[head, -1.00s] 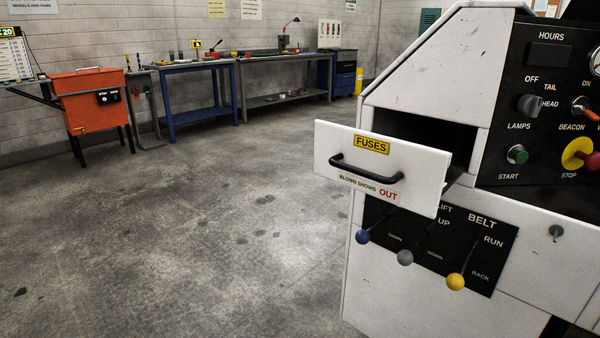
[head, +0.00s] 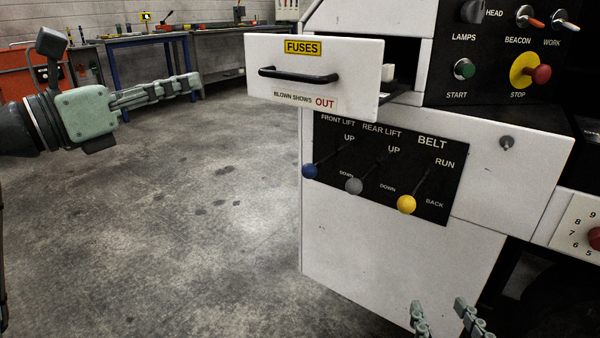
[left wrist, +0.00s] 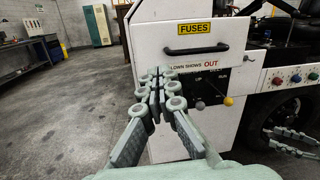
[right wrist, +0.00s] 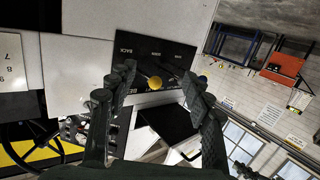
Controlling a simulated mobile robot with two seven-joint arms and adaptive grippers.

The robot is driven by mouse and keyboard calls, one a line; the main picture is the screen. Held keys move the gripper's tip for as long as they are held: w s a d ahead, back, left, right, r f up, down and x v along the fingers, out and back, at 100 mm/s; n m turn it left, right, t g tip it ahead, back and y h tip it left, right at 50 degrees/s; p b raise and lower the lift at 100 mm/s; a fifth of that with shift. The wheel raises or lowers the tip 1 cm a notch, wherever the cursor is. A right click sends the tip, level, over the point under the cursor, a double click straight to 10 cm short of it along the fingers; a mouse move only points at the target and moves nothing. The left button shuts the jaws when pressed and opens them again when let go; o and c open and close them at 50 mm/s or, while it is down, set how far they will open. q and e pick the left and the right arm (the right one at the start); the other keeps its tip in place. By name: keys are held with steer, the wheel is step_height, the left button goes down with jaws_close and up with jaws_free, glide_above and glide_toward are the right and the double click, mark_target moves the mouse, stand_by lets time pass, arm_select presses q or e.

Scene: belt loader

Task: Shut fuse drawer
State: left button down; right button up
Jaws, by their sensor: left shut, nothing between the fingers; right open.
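The fuse drawer (head: 350,85) stands pulled out from the white loader cabinet, with a yellow FUSES label and a black bar handle (head: 300,75). The dark slot behind it shows. My left gripper (head: 196,82) is shut and empty, to the left of the drawer and apart from it. In the left wrist view the drawer front (left wrist: 220,52) is ahead of and above the shut fingers (left wrist: 158,75). My right gripper (head: 440,308) is open and low at the bottom edge, below the lever panel. In the right wrist view its fingers (right wrist: 158,85) are spread with nothing held.
Below the drawer is a black panel with blue (head: 310,171), grey (head: 354,186) and yellow (head: 407,204) lever knobs. A switch panel with a red stop button (head: 541,75) is at upper right. Workbenches stand at the back; the floor at left is clear.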

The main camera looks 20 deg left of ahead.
arm_select(q)
steer(key=a+y, duration=0.1)
steer(key=y, duration=0.1)
steer(key=p, duration=0.2)
glide_toward(255, 69)
steer(key=x, duration=0.7)
steer(key=shift+s+d, duration=0.1)
arm_select(e)
steer(key=s+d+f+g+h, duration=0.2)
steer(key=d+f+g, duration=0.1)
steer(key=d+f, duration=0.1)
steer(key=shift+d+f, duration=0.2)
steer(key=shift+d, duration=0.15)
steer(key=shift+m, duration=0.3)
